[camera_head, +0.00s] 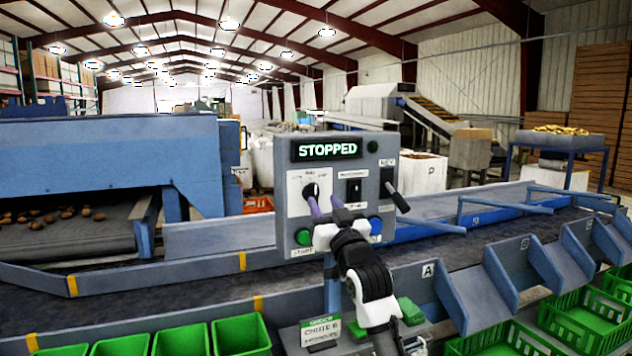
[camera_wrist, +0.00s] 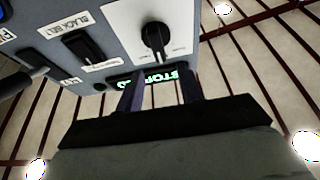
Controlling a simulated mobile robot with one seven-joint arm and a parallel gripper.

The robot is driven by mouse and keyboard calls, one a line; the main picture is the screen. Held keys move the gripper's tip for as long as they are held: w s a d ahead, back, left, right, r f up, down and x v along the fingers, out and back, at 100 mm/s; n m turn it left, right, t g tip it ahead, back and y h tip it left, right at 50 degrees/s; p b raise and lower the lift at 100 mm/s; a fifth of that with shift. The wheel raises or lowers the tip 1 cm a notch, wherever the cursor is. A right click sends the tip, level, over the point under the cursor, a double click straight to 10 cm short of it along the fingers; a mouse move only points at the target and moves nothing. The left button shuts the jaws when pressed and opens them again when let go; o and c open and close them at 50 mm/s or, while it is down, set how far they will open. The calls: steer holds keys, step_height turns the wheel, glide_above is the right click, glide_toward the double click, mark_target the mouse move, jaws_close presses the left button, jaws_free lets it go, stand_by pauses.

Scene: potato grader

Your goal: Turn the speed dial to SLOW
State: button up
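The speed dial (camera_head: 311,190) is a black round knob on a white plate at the left of the grey control box (camera_head: 284,165). In the wrist view the dial (camera_wrist: 155,38) appears beyond my fingertips, roughly in line with the space between them. Its labels are too small to read, so its setting is unclear. My gripper (camera_head: 325,203) is in front of the box, just below and right of the dial in the head view. Its two fingers are apart with nothing between them in the wrist view (camera_wrist: 160,78). I see no contact with the dial.
The box's display (camera_head: 327,149) reads STOPPED. A black switch (camera_head: 354,190) and a lever (camera_head: 396,196) are right of the dial. A green button (camera_head: 304,237) and a blue button (camera_head: 376,226) sit below. Green crates (camera_head: 504,338) line the near side of the conveyor.

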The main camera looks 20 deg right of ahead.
mark_target(316, 189)
steer(key=p+x, duration=0.2)
steer(key=x, duration=0.4)
steer(key=shift+c, duration=0.5)
steer(key=shift+s+f, duration=0.1)
jaws_close()
